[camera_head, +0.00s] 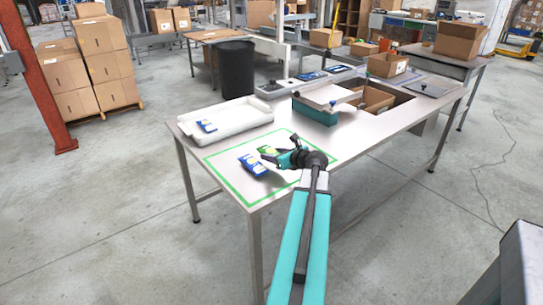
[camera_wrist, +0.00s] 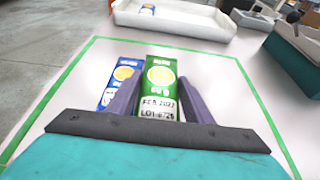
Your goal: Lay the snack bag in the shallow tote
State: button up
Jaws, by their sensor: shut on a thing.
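My gripper (camera_head: 271,154) is shut on a green snack bag (camera_wrist: 160,80) printed with a date and lot text. The bag also shows in the head view (camera_head: 265,149). It is over the green-outlined area of the table; I cannot tell if it touches the surface. A blue snack bag (camera_head: 253,164) lies just beside it, partly behind my left finger in the wrist view (camera_wrist: 120,78). The white shallow tote (camera_head: 240,124) stands beyond the outline, with one blue bag (camera_head: 207,126) inside.
A teal weigher (camera_head: 316,112) stands on the table (camera_head: 350,140) right of the tote. Cartons (camera_head: 388,65) and an opening with a box lie farther right. A black bin (camera_head: 236,68) stands behind the table. The outlined area's right part is clear.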

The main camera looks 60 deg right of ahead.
aim_at(271, 148)
jog(key=shift+w+d+f, duration=0.15)
jog(key=shift+w+d, duration=0.7)
jog(key=shift+d, duration=0.1)
jog(key=shift+w+d+f, duration=0.1)
jog(key=shift+w+d, duration=0.75)
jog(key=shift+d, duration=0.05)
jog(key=shift+f+p, duration=0.4)
jog(key=shift+f, duration=1.35)
jog(key=shift+f, duration=0.15)
jog(key=o, duration=1)
jog(key=shift+o, duration=0.2)
jog(key=shift+r, duration=0.2)
jog(key=b+v, duration=0.1)
jog(key=v, duration=1.1)
